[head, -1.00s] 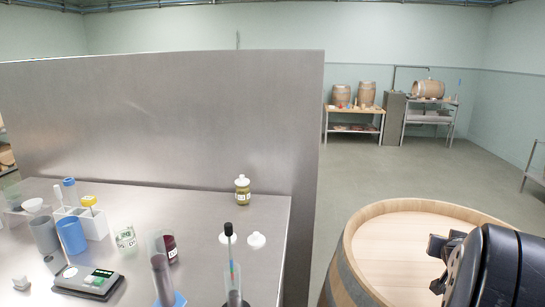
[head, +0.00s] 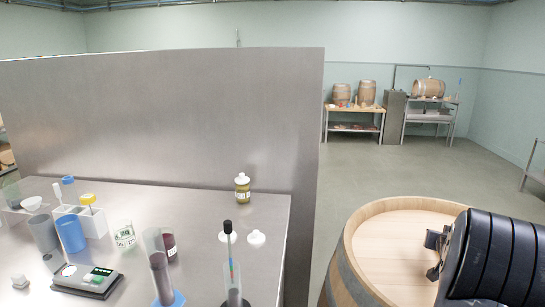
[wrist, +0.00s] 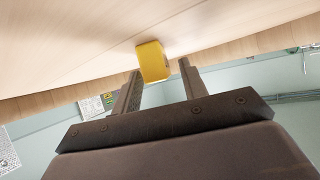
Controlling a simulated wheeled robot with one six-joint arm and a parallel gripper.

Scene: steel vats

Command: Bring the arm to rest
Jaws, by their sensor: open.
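My gripper (head: 434,256) is at the right of the head view, beside or over the right part of a wooden barrel top (head: 395,235); my dark arm hides part of that top. In the wrist view its two fingers (wrist: 160,68) stand apart. A yellow block-like thing (wrist: 153,62) shows beyond the fingertips, against the pale wood (wrist: 75,50). I cannot tell how far it is from the fingers. Nothing is seen clamped between them. The head view does not show this yellow thing.
A steel bench (head: 205,213) at left holds a balance (head: 87,279), a white rack (head: 92,222), a blue cup (head: 71,235), cylinders and a yellow-green bottle (head: 242,188). A tall steel panel (head: 165,120) stands behind. Open floor (head: 440,170) lies beyond the barrel.

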